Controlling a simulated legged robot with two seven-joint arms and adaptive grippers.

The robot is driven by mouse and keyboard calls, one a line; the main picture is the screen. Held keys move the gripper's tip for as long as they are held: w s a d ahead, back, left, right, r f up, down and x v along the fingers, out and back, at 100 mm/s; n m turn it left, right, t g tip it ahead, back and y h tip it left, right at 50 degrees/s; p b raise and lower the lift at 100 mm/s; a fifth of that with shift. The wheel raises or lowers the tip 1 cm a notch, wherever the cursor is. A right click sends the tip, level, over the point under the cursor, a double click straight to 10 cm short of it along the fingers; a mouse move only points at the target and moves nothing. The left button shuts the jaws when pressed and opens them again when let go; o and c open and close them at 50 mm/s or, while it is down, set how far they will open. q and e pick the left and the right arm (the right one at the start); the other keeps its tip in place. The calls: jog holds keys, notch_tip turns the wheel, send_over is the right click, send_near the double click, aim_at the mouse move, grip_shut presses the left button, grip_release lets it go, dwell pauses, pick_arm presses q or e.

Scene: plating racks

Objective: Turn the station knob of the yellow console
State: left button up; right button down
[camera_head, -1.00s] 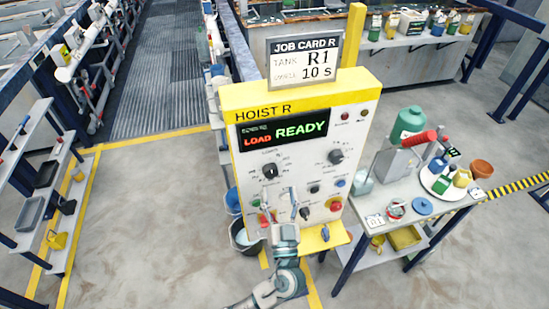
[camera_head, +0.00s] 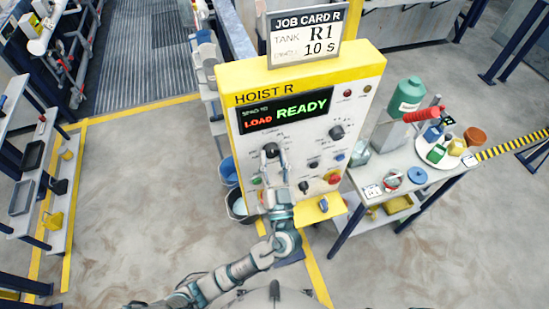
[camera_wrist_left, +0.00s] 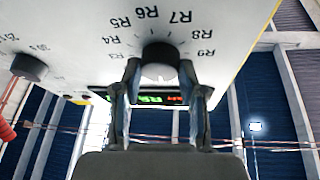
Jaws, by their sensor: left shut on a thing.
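The yellow console (camera_head: 310,71) is labelled HOIST R and its screen (camera_head: 284,111) reads LOAD and READY. The station knob (camera_head: 271,150) is the black knob at the left of its white face. In the left wrist view the knob (camera_wrist_left: 160,54) has marks such as R4 to R9 around it. My left gripper (camera_head: 274,158) reaches up from below and is shut on this knob, with one finger on each side in the left wrist view (camera_wrist_left: 161,75). The fingers partly cover the knob. My right gripper is not in view.
A second black knob (camera_head: 336,132) sits to the right, with a red button (camera_head: 334,178) lower down. The job card (camera_head: 304,36) above reads TANK R1, 10 s. A side table (camera_head: 437,186) with bottles stands right. Buckets stand left of the console.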

pick_arm(q)
jog(key=shift+w+a, duration=0.1)
jog(key=shift+a, duration=0.15)
jog(key=shift+d+f, duration=0.1)
jog(key=shift+d, duration=0.2)
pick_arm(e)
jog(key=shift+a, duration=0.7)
pick_arm(q)
jog(key=shift+m, duration=0.4)
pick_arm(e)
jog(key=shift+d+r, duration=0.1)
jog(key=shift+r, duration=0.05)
pick_arm(q)
jog(key=m+h+p, duration=0.2)
jog(key=m, duration=0.1)
jog(key=shift+a+m, duration=0.2)
jog(key=shift+m, duration=0.1)
jog(key=shift+m+g+h+p, duration=0.7)
jog(key=shift+m+p, duration=0.6)
jog(key=shift+m, duration=0.5)
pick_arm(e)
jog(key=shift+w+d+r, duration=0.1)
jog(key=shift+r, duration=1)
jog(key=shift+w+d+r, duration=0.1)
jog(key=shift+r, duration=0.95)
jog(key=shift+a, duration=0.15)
